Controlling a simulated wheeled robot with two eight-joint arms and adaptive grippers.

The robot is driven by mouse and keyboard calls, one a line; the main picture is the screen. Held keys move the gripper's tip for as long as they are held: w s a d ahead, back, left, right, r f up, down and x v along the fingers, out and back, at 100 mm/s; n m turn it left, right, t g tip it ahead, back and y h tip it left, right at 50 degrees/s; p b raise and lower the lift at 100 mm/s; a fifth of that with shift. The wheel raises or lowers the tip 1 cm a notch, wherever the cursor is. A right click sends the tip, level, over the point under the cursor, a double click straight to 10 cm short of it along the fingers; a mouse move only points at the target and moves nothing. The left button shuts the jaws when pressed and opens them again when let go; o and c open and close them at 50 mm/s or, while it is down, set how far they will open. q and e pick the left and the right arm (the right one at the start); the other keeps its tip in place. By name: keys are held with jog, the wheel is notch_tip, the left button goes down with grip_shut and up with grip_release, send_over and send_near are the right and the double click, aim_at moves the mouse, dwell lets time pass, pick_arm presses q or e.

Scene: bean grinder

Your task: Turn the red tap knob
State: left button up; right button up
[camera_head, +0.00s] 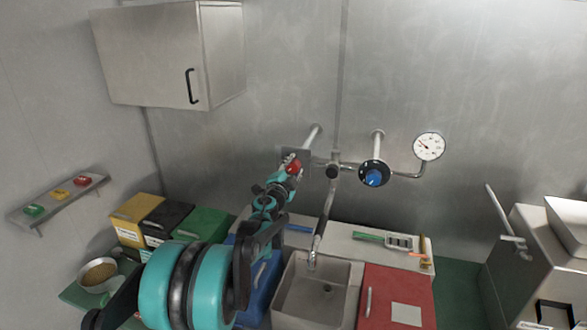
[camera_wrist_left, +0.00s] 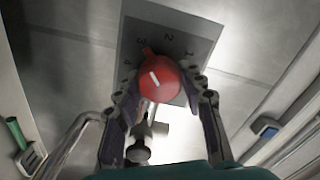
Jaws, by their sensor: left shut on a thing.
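The red tap knob (camera_head: 293,167) is on the back wall, left of the faucet pipe. In the left wrist view the red knob (camera_wrist_left: 158,78) has a white mark and sits before a grey plate (camera_wrist_left: 190,38) with numbers on it. My left gripper (camera_head: 288,172) reaches up to the knob. Its fingers (camera_wrist_left: 163,90) lie on both sides of the knob, and it is shut on it. The gripper partly hides the knob in the head view. My right gripper is not in view.
A blue knob (camera_head: 375,178) and a pressure gauge (camera_head: 429,146) are right of the faucet. A sink (camera_head: 341,315) lies below the spout (camera_head: 325,215). A wall cabinet (camera_head: 150,58) hangs upper left. Bins, including a yellow one (camera_head: 140,207), stand left. A red-lidded box (camera_head: 380,312) is right of the sink.

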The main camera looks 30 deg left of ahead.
pick_arm(q)
jog(key=shift+n, duration=0.6)
jog(key=o, duration=1.2)
jog(key=shift+a, duration=0.1)
jog(key=v, duration=1.2)
